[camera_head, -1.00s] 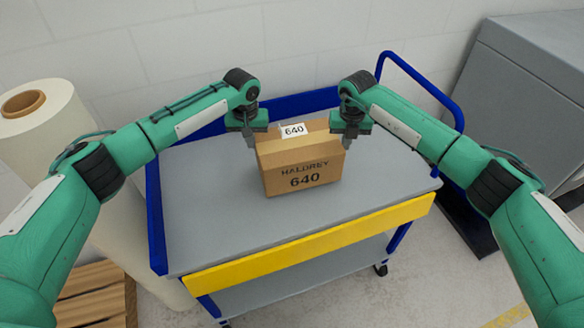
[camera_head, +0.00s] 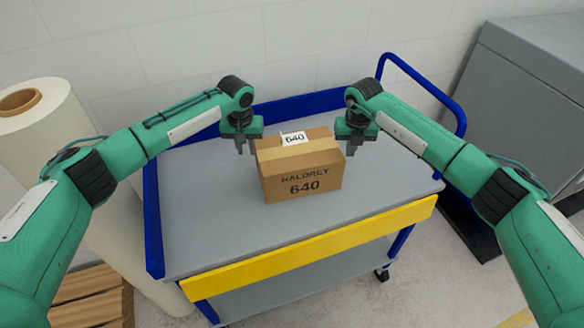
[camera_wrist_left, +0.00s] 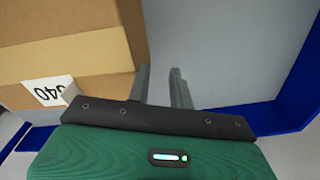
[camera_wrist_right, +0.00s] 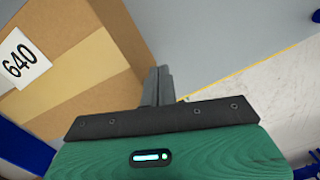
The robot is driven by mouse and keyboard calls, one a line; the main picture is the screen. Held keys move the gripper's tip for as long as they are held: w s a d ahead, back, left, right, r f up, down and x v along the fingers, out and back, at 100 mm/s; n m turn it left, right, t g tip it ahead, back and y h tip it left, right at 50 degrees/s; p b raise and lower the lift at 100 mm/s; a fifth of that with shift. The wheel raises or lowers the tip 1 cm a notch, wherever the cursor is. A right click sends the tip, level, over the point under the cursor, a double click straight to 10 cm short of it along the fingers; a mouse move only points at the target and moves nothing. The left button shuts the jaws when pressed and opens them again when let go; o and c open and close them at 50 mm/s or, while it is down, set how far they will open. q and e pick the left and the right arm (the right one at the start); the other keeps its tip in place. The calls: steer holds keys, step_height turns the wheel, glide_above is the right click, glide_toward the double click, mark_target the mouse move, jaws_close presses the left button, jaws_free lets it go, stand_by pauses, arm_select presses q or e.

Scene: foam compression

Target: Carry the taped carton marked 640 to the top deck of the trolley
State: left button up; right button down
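The brown carton (camera_head: 301,172), marked HALDREY 640, has tan tape and a white 640 label (camera_head: 293,138) on top. It sits upright on the grey top deck (camera_head: 210,215) of the trolley, towards the back. The carton also shows in the left wrist view (camera_wrist_left: 60,20) and right wrist view (camera_wrist_right: 85,50). My left gripper (camera_head: 245,147) is beside its left side, apart from it, with a small empty gap between its fingers. My right gripper (camera_head: 353,148) is close to its right side; its fingers look together, holding nothing. I cannot tell whether they touch the carton.
The trolley has a blue frame (camera_head: 153,220), a yellow front edge (camera_head: 310,246) and a lower shelf. A large white roll (camera_head: 45,120) stands at the left above wooden slats (camera_head: 90,305). A grey cabinet (camera_head: 530,90) stands at the right. The deck's front and sides are clear.

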steer(key=c, duration=2.2)
jaws_free()
arm_select(q)
steer(key=shift+a, duration=0.1)
arm_select(e)
steer(key=c, duration=1.7)
jaws_free()
steer(key=shift+d, duration=0.1)
steer(key=shift+c, duration=0.2)
arm_select(q)
step_height(320, 180, up, 12)
steer(key=shift+s, duration=0.35)
arm_select(e)
step_height(320, 180, up, 12)
steer(key=shift+s, duration=0.4)
arm_select(q)
steer(key=shift+f, duration=0.1)
arm_select(e)
steer(key=shift+f, duration=0.15)
